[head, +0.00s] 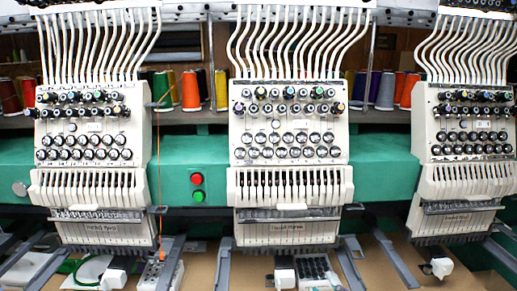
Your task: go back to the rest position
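Neither of my grippers shows in the head view, and no part of my arms can be made out. A multi-head embroidery machine fills the view, with a left head (90,140), a middle head (290,135) and a right head (465,135). An orange thread (160,180) hangs down beside the left head towards a light grey block (160,274) at the bottom.
Cones of thread stand on a shelf behind, among them an orange cone (190,91). A red button (197,179) and a green button (198,196) sit on the green beam (384,165). Grey brackets (350,262) stick out below the heads, above brown board (248,270).

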